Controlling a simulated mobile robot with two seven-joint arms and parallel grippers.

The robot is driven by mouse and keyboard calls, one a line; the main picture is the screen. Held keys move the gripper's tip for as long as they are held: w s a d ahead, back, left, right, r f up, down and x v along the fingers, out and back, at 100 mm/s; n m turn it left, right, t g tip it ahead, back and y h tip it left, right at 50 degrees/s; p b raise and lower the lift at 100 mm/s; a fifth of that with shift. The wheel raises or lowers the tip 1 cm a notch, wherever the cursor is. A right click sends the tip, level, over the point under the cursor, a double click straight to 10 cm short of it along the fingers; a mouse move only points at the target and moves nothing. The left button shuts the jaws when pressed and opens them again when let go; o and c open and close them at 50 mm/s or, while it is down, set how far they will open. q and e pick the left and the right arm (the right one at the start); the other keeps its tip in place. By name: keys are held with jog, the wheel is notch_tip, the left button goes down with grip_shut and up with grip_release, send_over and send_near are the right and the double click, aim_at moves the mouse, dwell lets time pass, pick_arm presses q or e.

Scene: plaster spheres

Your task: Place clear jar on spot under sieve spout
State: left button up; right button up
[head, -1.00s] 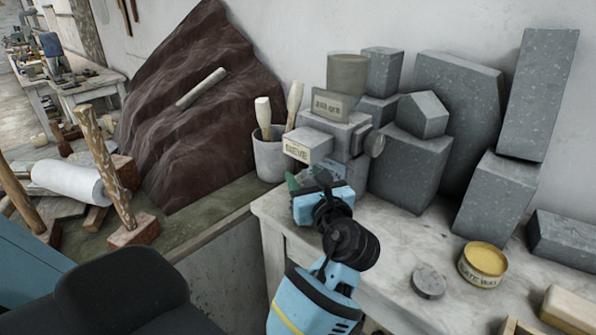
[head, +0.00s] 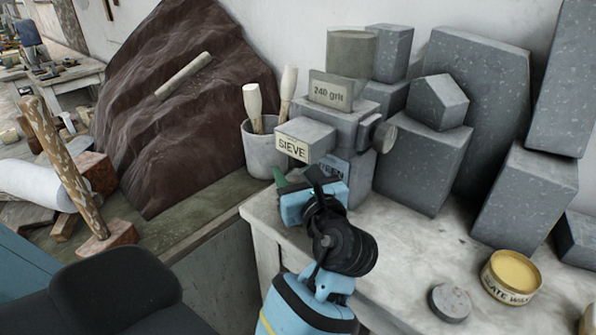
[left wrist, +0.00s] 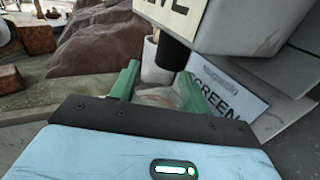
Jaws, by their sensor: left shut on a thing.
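The sieve is a grey box machine (head: 305,137) with a "SIEVE" label and a "240 grit" plate on top. Its dark spout (left wrist: 173,55) points down in the left wrist view. My left gripper (left wrist: 157,88) has green fingers and is shut on the clear jar (left wrist: 156,99), which shows only faintly between them. The fingers are just below and beside the spout's lower end; I cannot tell whether the jar is centred under it. In the head view my left gripper (head: 290,183) hides the jar and the spot. My right gripper is not in view.
A "SCREEN" panel (left wrist: 215,92) stands close to the right of the fingers. A grey cup of mallets (head: 264,151) is left of the sieve. Grey stone blocks (head: 423,160) stand to the right. A tin (head: 511,278) and a grey disc (head: 450,301) lie on the bench.

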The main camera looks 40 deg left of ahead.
pick_arm(q)
jog(key=shift+s+d, duration=0.1)
jog(key=shift+d, duration=0.1)
jog(key=o, duration=1.4)
jog(key=shift+r, duration=0.1)
